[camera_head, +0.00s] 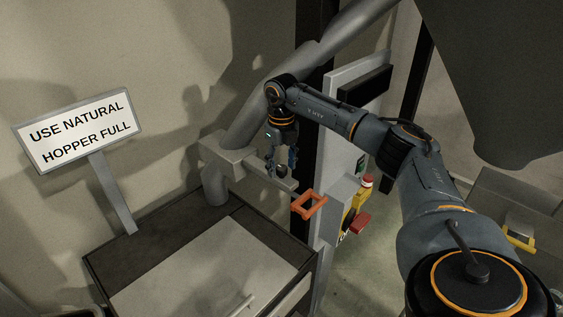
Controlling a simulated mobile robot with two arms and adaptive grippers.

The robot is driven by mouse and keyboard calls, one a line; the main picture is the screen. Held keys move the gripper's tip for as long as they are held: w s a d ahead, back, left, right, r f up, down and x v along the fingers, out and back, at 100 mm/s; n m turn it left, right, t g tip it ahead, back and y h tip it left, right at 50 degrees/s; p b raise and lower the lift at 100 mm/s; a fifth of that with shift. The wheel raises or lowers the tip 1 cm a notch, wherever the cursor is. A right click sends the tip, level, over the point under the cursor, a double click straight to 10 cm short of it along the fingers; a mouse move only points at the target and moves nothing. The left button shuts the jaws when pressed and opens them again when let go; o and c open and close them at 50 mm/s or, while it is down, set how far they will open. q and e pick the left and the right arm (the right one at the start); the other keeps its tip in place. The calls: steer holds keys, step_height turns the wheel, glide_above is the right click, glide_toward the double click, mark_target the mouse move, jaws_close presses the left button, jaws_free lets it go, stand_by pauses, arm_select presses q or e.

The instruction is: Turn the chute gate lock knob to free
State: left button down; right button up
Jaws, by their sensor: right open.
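My right gripper (281,166) points down above the grey chute gate bar (256,163). Its fingers are apart, one on each side of a small dark piece (281,171) on the bar. This may be the lock knob, but it is too small and shaded to tell its shape or setting. I cannot tell whether the fingers touch it. An orange square handle (309,204) sits at the bar's right end. The bar joins a grey block on the chute pipe (215,182). My left gripper is out of view.
A dark bin with a pale lid (205,270) stands below the gate. A sign (80,131) reads "USE NATURAL HOPPER FULL". Right of the gate is a grey panel with a red button (367,180) on a yellow box. A large grey hopper (500,70) hangs at upper right.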

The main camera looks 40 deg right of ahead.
jaws_close()
steer(key=shift+n, duration=0.3)
steer(key=n, duration=0.3)
steer(key=shift+n+b, duration=0.4)
steer(key=n, duration=0.4)
steer(key=shift+b, duration=0.3)
steer(key=n, duration=0.5)
steer(key=shift+r+n, duration=0.1)
steer(key=shift+n, duration=2.2)
